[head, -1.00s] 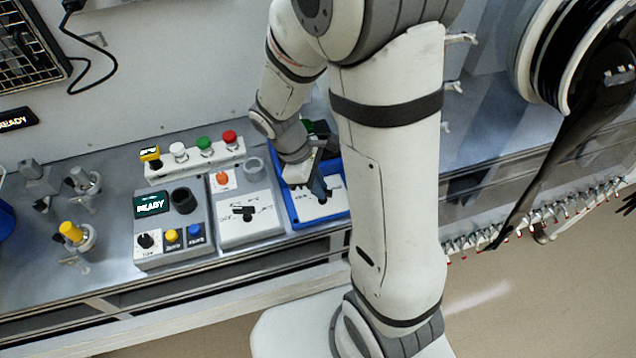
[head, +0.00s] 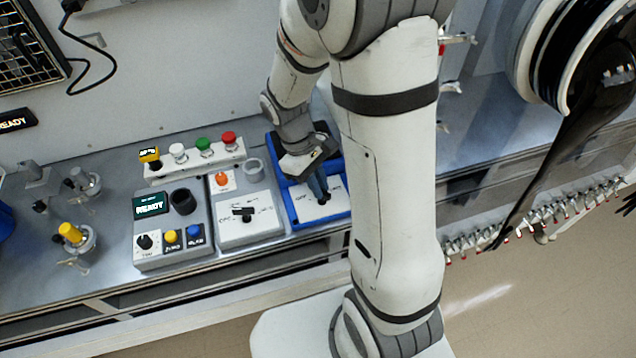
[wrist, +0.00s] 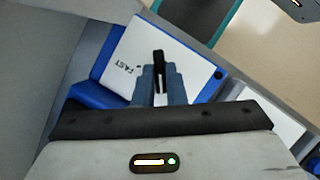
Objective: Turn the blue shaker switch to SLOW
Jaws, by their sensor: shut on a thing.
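The blue shaker (head: 292,217) stands on the bench, with a white switch plate (head: 303,210) framed in blue. In the wrist view its plate (wrist: 130,52) shows the word FAST to the left of the switch; no SLOW label is readable. The black switch knob (wrist: 159,68) stands between the fingers. My gripper (head: 321,197) reaches down onto the plate from above. In the wrist view my gripper (wrist: 158,82) is shut on the knob, whose top end sticks out past the fingertips. The fingers hide the knob's lower part.
A grey-framed unit (head: 248,214) with a similar black switch stands just left. Further left is a box with a READY display (head: 150,206). A bar of coloured buttons (head: 196,160) lies behind them. Yellow-topped fittings (head: 71,233) stand at the far left.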

